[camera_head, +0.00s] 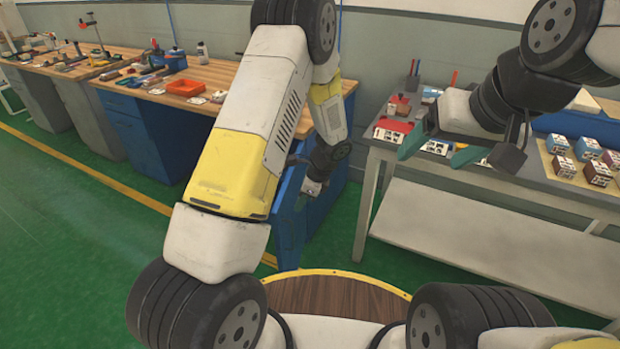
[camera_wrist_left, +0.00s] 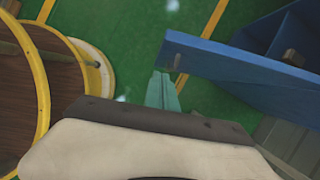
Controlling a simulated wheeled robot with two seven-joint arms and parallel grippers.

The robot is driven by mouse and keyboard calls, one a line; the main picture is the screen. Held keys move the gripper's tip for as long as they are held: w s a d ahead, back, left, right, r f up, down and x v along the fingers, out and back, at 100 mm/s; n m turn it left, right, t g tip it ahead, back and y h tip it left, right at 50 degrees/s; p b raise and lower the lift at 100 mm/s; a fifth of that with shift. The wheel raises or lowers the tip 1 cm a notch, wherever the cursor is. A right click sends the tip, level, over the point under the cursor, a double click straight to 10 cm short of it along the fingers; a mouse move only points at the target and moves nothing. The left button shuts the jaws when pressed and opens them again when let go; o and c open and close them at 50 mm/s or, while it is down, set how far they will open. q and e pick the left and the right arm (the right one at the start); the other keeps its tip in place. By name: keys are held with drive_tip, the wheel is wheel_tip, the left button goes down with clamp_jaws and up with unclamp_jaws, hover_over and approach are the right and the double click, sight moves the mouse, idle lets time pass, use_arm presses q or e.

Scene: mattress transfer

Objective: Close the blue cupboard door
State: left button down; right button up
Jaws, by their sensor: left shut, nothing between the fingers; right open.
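The blue cupboard door (camera_head: 290,228) stands at the right end of the wooden workbench, partly hidden behind my left arm. In the left wrist view the blue door panel (camera_wrist_left: 235,80) sticks out at an angle from another blue panel, with a gap between them, so it looks open. My left gripper (camera_head: 316,188) is beside the door; its fingers are hard to make out there. In the left wrist view my left gripper's teal fingers (camera_wrist_left: 162,92) are together and empty, close to the door's free edge. My right gripper (camera_head: 436,152) is open and empty over the grey table.
The wooden workbench (camera_head: 215,75) carries tools and an orange tray (camera_head: 184,87). The grey table (camera_head: 510,185) on the right holds several small boxes and has a lower shelf (camera_head: 500,245). Green floor (camera_head: 75,235) is clear on the left.

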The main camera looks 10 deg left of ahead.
use_arm(q)
drive_tip(key=a+f, duration=0.3)
drive_tip(key=a, duration=0.2)
drive_tip(key=shift+w+a+f, duration=0.15)
drive_tip(key=shift+a, duration=0.05)
